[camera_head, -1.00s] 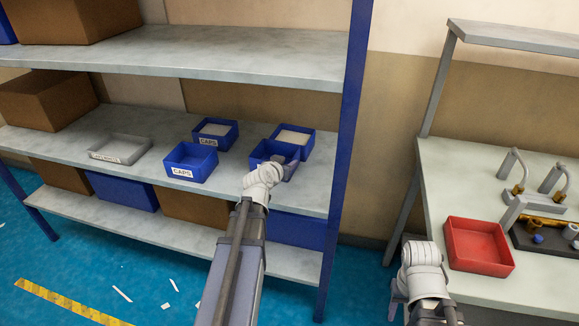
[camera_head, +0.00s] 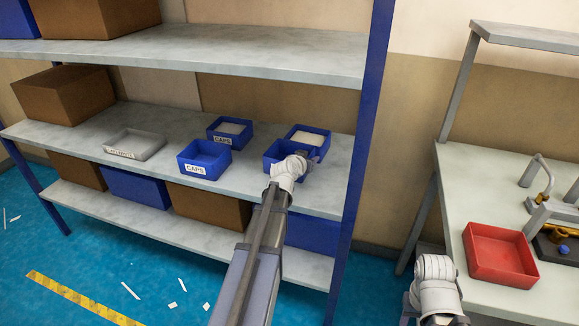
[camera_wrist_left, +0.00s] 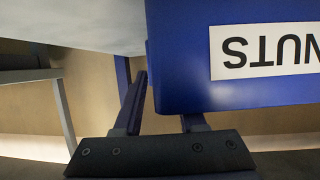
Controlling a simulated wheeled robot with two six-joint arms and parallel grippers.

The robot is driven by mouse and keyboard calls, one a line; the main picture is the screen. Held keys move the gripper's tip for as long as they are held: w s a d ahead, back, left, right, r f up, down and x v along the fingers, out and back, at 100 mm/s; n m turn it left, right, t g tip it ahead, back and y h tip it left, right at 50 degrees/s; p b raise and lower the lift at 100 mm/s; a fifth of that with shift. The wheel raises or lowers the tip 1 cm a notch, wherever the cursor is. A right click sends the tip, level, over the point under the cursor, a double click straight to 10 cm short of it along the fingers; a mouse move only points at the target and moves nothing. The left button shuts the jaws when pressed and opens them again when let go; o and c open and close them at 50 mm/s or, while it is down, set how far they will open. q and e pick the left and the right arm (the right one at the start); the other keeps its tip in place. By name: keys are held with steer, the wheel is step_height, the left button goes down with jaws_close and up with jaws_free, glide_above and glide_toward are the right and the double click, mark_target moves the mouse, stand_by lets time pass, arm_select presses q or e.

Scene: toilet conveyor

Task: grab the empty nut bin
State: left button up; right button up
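The nut bin (camera_head: 272,159) is a blue open box on the middle shelf, the front one of the right-hand pair; my left arm partly covers it. In the left wrist view the bin (camera_wrist_left: 180,60) fills the upper right, with a white NUTS label upside down. My left gripper (camera_head: 313,155) is at the bin's right side. In the left wrist view its fingers (camera_wrist_left: 163,108) are apart: one stands clear beside the bin's edge, the other is partly hidden by the bin. Contact is unclear. My right wrist is low at the right; its fingers cannot be made out.
Two blue CAPS bins (camera_head: 204,160) and a grey tray (camera_head: 134,145) stand left on the shelf (camera_head: 60,132). A filled blue bin (camera_head: 308,137) is right behind the nut bin. A blue rack post (camera_head: 364,130) rises close right. A red bin (camera_head: 500,255) sits on the right-hand table.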

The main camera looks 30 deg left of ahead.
arm_select(q)
steer(key=shift+c, duration=0.3)
jaws_close()
stand_by(1.1)
